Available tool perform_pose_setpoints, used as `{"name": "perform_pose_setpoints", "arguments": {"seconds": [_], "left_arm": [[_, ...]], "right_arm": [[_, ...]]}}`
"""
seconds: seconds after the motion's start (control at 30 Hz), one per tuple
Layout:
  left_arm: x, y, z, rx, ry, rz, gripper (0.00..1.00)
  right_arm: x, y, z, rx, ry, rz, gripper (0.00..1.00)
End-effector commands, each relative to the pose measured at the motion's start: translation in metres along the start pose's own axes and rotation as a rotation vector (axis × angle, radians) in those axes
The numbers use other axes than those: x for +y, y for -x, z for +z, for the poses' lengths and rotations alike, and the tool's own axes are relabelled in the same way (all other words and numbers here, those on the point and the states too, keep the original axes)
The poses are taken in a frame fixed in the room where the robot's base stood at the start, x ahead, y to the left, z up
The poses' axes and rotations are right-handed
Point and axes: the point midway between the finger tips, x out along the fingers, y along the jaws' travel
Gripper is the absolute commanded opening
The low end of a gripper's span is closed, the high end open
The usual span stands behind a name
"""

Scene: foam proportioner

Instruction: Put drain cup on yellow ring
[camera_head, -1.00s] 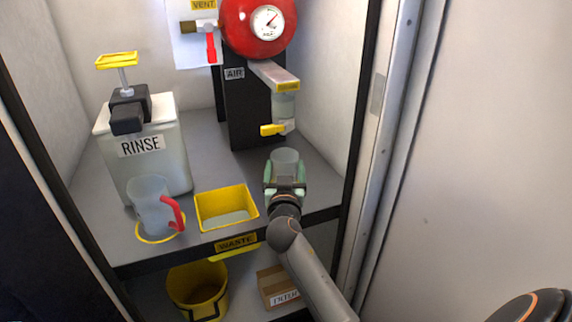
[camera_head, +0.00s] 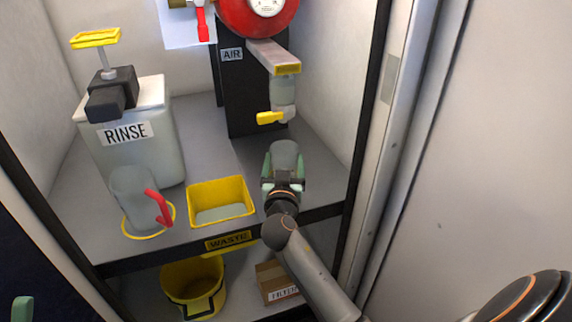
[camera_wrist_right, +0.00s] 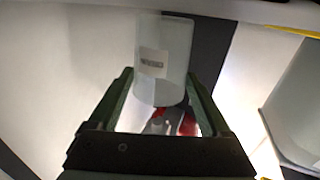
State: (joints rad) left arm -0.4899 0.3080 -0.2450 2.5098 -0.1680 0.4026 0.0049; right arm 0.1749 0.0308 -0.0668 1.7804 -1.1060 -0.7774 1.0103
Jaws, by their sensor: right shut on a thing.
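The drain cup (camera_head: 285,151) is a clear, greyish cup near the shelf's front right, below the yellow-handled outlet. My right gripper (camera_head: 284,168) is shut on it from the front, with one green finger on each side. In the right wrist view the cup (camera_wrist_right: 165,45) stands out between the fingers and has a small label. I cannot tell whether its base touches the shelf. A yellow ring (camera_head: 150,236) lies at the shelf's front left, around the base of a clear jug (camera_head: 133,196) with a red handle. A green fingertip of my left gripper (camera_head: 22,308) shows at the lower left edge.
A yellow waste tray (camera_head: 205,222) sits between the jug and the cup. The white rinse tank (camera_head: 150,150) stands behind the jug. The yellow tap handle (camera_head: 269,117) hangs above the cup. Cabinet walls close both sides. A yellow bucket (camera_head: 178,296) and a box (camera_head: 268,289) are below.

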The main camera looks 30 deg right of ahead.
Motion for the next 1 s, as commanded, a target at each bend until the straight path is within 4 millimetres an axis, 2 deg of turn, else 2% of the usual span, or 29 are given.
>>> {"name": "perform_pose_setpoints", "arguments": {"seconds": [0.03, 0.47, 0.5, 0.63, 1.0], "left_arm": [[0.0023, 0.0031, 0.0032, -0.002, 0.001, 0.004, 0.50], [0.0055, 0.0055, 0.0053, -0.001, -0.004, 0.015, 0.50], [0.0055, 0.0049, 0.0049, -0.001, -0.005, 0.016, 0.50], [0.0053, 0.0043, 0.0043, 0.000, -0.005, 0.016, 0.50], [0.0018, -0.0008, -0.0007, 0.002, 0.001, 0.006, 0.50]], "right_arm": [[-0.0007, 0.0022, 0.0048, 0.000, -0.001, 0.000, 0.25], [-0.0010, 0.0030, 0.0078, 0.001, -0.002, 0.001, 0.25], [-0.0010, 0.0029, 0.0072, 0.000, -0.002, 0.001, 0.84], [-0.0010, 0.0029, 0.0067, 0.000, -0.001, 0.001, 0.99], [-0.0008, 0.0028, 0.0009, 0.001, 0.000, 0.001, 1.00]]}}
